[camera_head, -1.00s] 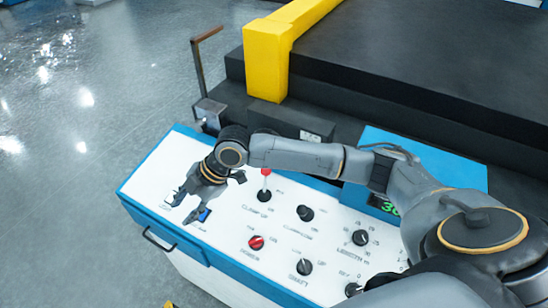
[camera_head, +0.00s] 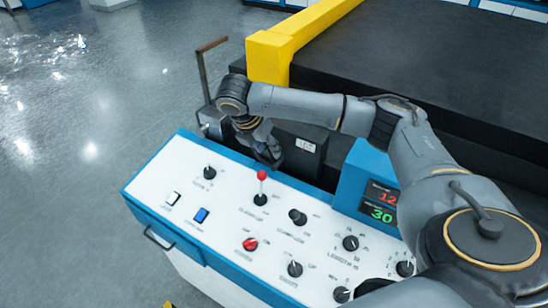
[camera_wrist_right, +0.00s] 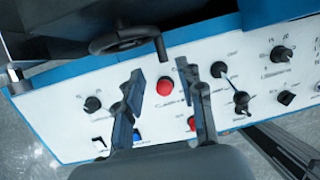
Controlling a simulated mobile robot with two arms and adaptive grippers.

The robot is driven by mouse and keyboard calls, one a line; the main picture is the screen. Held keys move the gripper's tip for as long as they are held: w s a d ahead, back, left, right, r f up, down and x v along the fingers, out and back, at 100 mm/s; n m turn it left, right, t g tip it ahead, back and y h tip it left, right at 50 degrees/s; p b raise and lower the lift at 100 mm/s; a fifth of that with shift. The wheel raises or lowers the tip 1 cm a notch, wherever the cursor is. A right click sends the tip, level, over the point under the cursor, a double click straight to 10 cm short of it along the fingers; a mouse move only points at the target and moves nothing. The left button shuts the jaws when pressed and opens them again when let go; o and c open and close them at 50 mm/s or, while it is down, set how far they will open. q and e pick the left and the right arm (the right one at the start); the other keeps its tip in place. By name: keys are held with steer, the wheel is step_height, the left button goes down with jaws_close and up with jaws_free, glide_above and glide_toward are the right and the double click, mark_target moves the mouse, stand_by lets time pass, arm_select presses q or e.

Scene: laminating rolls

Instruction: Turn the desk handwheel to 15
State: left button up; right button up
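The dark handwheel (camera_wrist_right: 120,40) stands at the panel's back edge in the right wrist view, with a crank handle (camera_wrist_right: 161,50) at its right. In the head view I cannot make it out around my gripper. My right gripper (camera_head: 268,158) is over the desk's back edge; in the wrist view its two fingers (camera_wrist_right: 163,72) are apart with nothing between them, short of the handwheel and its handle. The blue display box (camera_head: 383,203) shows red digits beginning 12 and a green 30; my arm partly covers it. My left gripper is not in view.
The white panel (camera_head: 225,228) carries a red-topped lever (camera_head: 261,188), a red knob (camera_head: 250,244), several black knobs, and white and blue switches (camera_head: 201,215). A yellow post (camera_head: 268,60) and black machine bed (camera_head: 430,60) stand behind. The floor at left is clear.

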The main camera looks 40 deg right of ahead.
mark_target(276, 163)
steer(key=p+x, duration=0.1)
steer(key=x, duration=0.7)
steer(key=shift+p, duration=0.4)
steer(key=shift+c, duration=0.4)
jaws_close()
